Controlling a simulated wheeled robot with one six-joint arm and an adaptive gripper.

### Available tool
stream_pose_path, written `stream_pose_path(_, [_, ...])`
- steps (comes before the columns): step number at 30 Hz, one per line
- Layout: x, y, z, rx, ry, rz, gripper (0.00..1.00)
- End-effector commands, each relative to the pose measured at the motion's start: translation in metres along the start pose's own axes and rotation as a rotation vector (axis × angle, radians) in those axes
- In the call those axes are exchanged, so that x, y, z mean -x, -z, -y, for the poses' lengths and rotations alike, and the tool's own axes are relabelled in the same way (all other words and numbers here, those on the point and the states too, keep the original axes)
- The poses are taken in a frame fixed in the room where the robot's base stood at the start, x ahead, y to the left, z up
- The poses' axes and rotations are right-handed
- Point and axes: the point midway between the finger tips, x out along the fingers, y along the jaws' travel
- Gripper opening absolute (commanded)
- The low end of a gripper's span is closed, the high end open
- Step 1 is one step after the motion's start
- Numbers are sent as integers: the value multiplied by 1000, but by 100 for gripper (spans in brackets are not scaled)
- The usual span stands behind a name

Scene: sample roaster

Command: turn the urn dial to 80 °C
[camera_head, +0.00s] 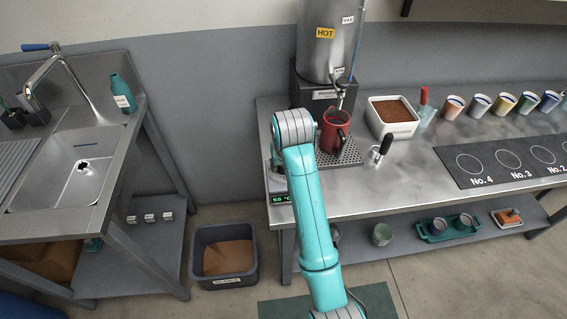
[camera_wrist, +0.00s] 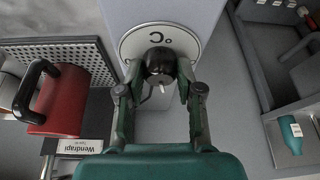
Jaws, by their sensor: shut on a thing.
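The urn dial (camera_wrist: 160,64) is a black knob with a white pointer mark on a round pale plate (camera_wrist: 132,42) lettered °C, which appears upside down in the wrist view. My gripper (camera_wrist: 160,82) has its two fingers closed on the knob, one on each side. The plate's scale numbers are not readable. In the head view my arm hides the knob and the gripper. A small green readout (camera_head: 281,198) there seems to show 55 °C. The steel urn (camera_head: 328,45), labelled HOT, stands on a dark base at the back of the counter.
A red jug (camera_head: 336,128) stands on the drip grate (camera_head: 350,157) below the urn tap, close beside my arm. A white bin of brown grounds (camera_head: 392,130), a black-handled tool (camera_head: 381,148) and several cups are further right. A sink (camera_head: 75,175) is at left.

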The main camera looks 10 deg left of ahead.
Motion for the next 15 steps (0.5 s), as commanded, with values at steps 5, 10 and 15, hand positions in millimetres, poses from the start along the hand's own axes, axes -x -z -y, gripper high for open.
stream_pose_path(5, [-1, -1, 1, -152, -65, 3, 1])
stream_pose_path(10, [-1, -1, 2, -301, -128, 4, 1])
stream_pose_path(15, [-1, -1, 3, -451, -190, 5, 1])
